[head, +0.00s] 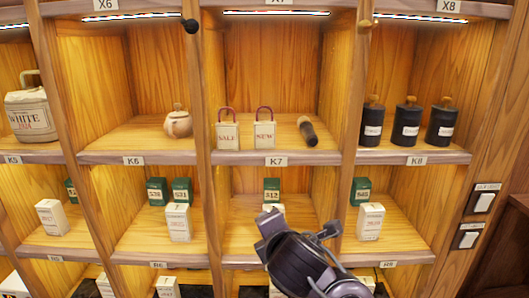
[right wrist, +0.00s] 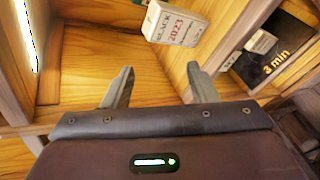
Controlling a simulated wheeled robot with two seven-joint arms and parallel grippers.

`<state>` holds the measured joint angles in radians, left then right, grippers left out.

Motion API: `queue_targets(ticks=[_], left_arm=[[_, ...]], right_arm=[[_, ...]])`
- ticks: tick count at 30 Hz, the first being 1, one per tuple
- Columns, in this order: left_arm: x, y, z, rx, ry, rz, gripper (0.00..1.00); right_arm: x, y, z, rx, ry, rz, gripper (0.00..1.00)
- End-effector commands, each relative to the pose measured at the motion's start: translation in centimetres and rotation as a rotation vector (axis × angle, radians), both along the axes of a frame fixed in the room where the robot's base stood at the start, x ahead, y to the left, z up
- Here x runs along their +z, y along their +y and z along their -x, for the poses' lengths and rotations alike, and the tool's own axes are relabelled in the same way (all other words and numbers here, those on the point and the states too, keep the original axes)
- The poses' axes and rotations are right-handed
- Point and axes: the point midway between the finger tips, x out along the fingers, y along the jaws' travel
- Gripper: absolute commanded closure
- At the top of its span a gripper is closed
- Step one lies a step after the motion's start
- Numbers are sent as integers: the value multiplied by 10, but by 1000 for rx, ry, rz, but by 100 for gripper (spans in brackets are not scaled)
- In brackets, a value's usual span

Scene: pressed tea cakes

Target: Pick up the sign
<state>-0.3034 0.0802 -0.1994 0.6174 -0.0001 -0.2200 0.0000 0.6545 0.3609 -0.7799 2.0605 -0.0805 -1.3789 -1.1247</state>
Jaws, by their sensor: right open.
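Neither sign shows in that view. My left gripper is not in view.
A dark brush-like object (head: 307,131) lies right of the signs. A clay pot (head: 178,123) and black canisters (head: 408,122) fill neighbouring compartments. Wooden dividers and shelf edges bound each compartment. A white box marked BLACK 2023 (right wrist: 175,24) lies beyond my right fingers.

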Motion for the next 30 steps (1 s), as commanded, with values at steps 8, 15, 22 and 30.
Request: queue_targets(ticks=[8, 15, 22, 30], left_arm=[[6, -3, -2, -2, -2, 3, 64], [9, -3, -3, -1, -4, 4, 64], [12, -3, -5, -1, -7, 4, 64], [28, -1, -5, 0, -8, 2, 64]], right_arm=[[121, 17, -4, 174, -357, 634, 47], [173, 15, -2, 188, -499, 986, 47], [190, 13, -8, 181, -533, 1103, 47], [195, 15, -38, 182, -531, 1101, 47]])
